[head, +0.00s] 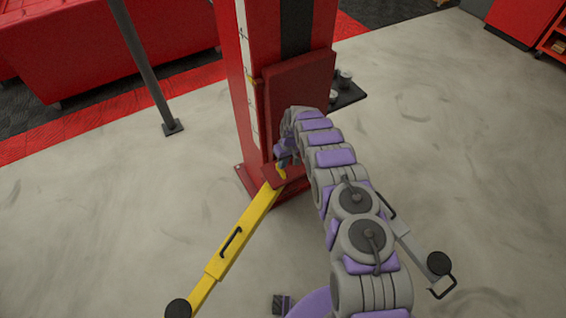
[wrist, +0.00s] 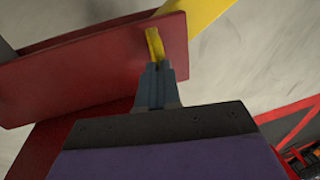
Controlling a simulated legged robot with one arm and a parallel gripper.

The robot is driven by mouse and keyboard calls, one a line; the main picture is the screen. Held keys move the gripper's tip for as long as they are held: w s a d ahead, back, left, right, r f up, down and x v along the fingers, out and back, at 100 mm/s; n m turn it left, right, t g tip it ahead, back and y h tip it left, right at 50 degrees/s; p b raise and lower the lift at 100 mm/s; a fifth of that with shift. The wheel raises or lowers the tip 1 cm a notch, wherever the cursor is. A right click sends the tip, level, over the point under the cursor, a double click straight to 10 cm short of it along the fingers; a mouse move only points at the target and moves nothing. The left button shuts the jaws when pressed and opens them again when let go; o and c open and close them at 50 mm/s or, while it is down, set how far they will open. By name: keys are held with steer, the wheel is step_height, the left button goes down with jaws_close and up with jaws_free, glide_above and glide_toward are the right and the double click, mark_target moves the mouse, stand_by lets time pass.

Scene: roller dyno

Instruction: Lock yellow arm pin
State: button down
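The yellow arm (head: 243,233) runs from a red bracket at the foot of the red lift post down to the lower left. Its small yellow pin (wrist: 154,44) stands at the red bracket plate (wrist: 95,70) in the wrist view. My gripper (head: 283,162) is at the pin, just above the bracket. In the wrist view its blue-grey fingers (wrist: 157,72) are close together, and the pin shows between and beyond their tips. The fingers look shut on the pin. The lower part of the pin and its hole are hidden by the fingers.
The red post (head: 245,75) with its carriage plate (head: 298,95) rises right behind my gripper. A grey arm (head: 415,248) with a round pad (head: 439,263) lies to the right. A thin dark pole (head: 145,65) stands at left. The concrete floor at left is clear.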

steer(key=shift+s+f, duration=0.15)
steer(key=shift+r+p, duration=0.3)
steer(key=shift+r, duration=0.2)
step_height(320, 180, up, 13)
steer(key=w+d+p, duration=0.1)
steer(key=d+p, duration=0.1)
steer(key=p, duration=0.1)
steer(key=shift+w+d, duration=0.3)
steer(key=shift+d, duration=0.1)
